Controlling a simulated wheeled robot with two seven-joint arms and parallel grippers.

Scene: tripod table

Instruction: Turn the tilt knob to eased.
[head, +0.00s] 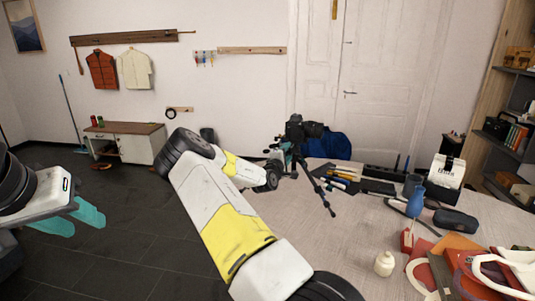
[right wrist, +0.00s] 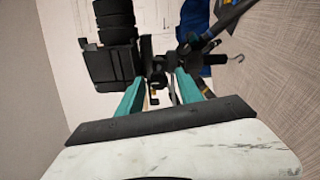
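A black camera (head: 302,129) sits on a small tripod (head: 318,188) at the far left part of the table. The camera body (right wrist: 110,62) fills the upper left of the right wrist view. The dark tripod head (right wrist: 157,68) shows between and beyond the fingers of my right gripper (right wrist: 159,84). Those teal fingers are apart, with nothing clearly pinched. The tilt knob is too small and dark to single out. In the head view my right gripper (head: 284,156) is beside the tripod head, partly hidden by my wrist. My left gripper (head: 74,218) is open and empty, away from the table.
The table (head: 340,250) holds pens and brushes, a blue blower (head: 416,202), a black case (head: 455,220), a white bag (head: 446,172), a cream bottle (head: 384,263) and colored sheets. A blue bag (head: 328,146) is behind the camera. The table's front middle is clear.

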